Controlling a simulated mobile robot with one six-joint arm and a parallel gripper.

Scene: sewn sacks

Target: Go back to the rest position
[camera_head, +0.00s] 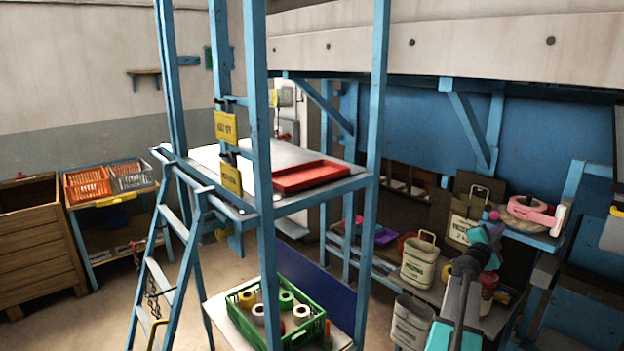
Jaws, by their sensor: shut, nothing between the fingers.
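My arm reaches up from the bottom edge at the right, in front of the sacks. My gripper (492,232) is at its far end, small and partly hidden by my own dark wrist. It is shut and empty, in front of the shelf with the pink roll. A pale sack with handles (419,262) stands left of my arm. Another pale sack (411,322) stands lower, close to the arm. A third sack (463,228) with a printed label stands behind, left of my gripper.
A blue rack (264,200) stands in the middle, with a red tray (308,175) above and a green crate (270,310) of rolls below. A ladder (165,260) leans at its left. A pink roll (531,208) lies on the right shelf. Floor shows at left.

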